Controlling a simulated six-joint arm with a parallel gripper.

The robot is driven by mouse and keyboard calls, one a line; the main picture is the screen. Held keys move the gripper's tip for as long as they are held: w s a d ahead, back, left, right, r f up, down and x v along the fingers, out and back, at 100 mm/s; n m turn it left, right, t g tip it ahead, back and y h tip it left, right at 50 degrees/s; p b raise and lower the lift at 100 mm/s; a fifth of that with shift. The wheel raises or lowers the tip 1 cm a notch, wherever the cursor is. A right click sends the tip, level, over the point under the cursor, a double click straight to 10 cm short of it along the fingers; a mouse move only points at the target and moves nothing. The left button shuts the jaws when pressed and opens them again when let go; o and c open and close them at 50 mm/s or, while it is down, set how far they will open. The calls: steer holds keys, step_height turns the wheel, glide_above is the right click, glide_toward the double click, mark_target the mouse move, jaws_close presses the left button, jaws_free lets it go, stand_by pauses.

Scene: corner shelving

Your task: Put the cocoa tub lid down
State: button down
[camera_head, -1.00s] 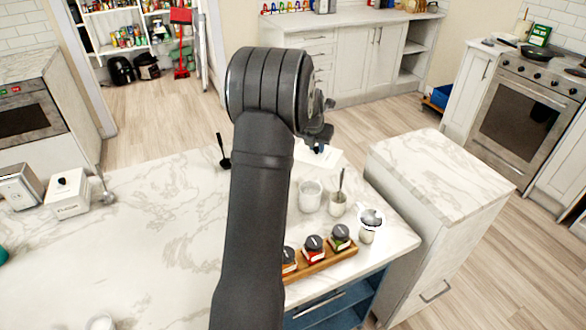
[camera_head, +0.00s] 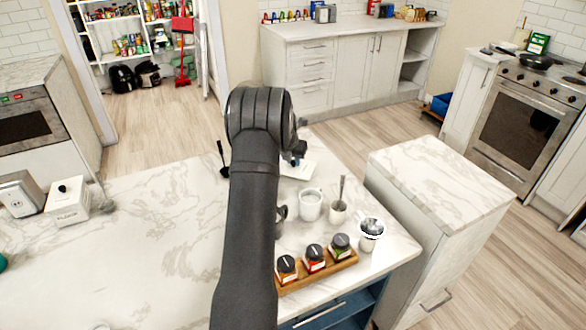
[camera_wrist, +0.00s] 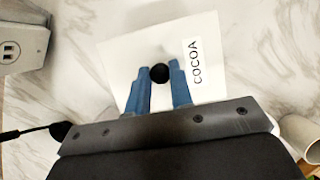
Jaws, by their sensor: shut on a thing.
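The cocoa tub lid is a white square piece with a round black knob (camera_wrist: 160,73) in the wrist view. A white label reading COCOA (camera_wrist: 196,62) shows just right of the knob; I cannot tell whether it is on the lid or on a tub under it. My gripper (camera_wrist: 159,70) has its blue fingers shut on the knob, one on each side. In the head view my arm hides most of the gripper; a white flat piece (camera_head: 298,169) shows beside it. I cannot tell whether the lid touches anything below.
A marble counter (camera_head: 150,235) lies around. A white mug (camera_head: 310,205), a cup with a spoon (camera_head: 338,212), a glass jar (camera_head: 371,228) and a wooden rack of jars (camera_head: 330,268) stand to the right.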

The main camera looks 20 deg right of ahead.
mark_target(293, 167)
steer(key=shift+f, duration=1.95)
steer(key=shift+f, duration=0.15)
steer(key=c, duration=1.3)
jaws_free()
steer(key=v, duration=1.2)
